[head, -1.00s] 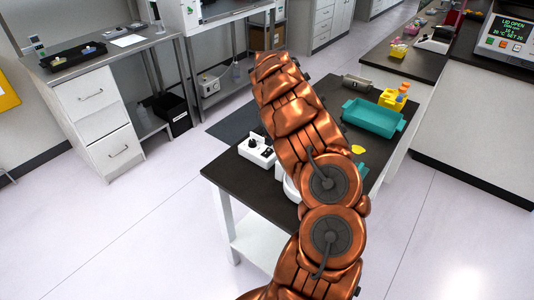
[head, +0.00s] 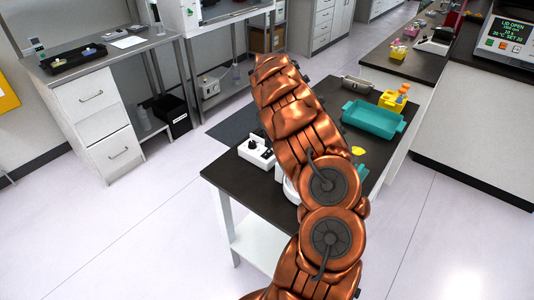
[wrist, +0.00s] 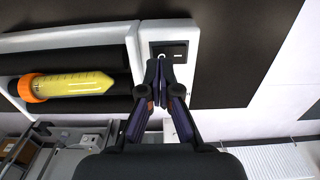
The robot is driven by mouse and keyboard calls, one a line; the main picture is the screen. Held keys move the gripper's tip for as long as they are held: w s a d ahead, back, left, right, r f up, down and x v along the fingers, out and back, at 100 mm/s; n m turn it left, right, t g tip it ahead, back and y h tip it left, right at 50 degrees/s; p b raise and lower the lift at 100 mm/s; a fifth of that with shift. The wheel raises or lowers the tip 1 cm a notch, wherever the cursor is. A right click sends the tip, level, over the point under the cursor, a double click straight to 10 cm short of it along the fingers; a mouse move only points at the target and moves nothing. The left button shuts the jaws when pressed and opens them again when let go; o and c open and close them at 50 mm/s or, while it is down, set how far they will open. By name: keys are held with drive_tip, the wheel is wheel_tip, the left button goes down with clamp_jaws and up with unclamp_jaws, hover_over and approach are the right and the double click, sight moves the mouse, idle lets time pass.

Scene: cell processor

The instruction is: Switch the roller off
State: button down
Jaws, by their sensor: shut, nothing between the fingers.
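In the wrist view the roller (wrist: 198,45) is a white-framed device with dark cylinders at the left. A tube (wrist: 66,84) with yellow contents and an orange cap lies along the cylinders. A black switch panel (wrist: 178,46) sits on the white end of the frame. My gripper (wrist: 160,63) is shut and empty, with its tips at the lower edge of that panel, overlapping it in the picture. I cannot tell whether they touch the switch. The fingers hide the panel's lower left part. In the head view my arm hides the gripper.
In the head view a dark table (head: 238,179) carries a white device with black knobs (head: 256,152), a teal tray (head: 373,119) and a yellow rack (head: 392,100). A counter at the right holds a machine with a lit display (head: 509,30). Floor at the left is clear.

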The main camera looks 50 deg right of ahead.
sight(269, 151)
drive_tip(key=shift+f+b, duration=0.6)
drive_tip(key=shift+f, duration=0.55)
idle(1.3)
drive_tip(key=shift+r, duration=3.5)
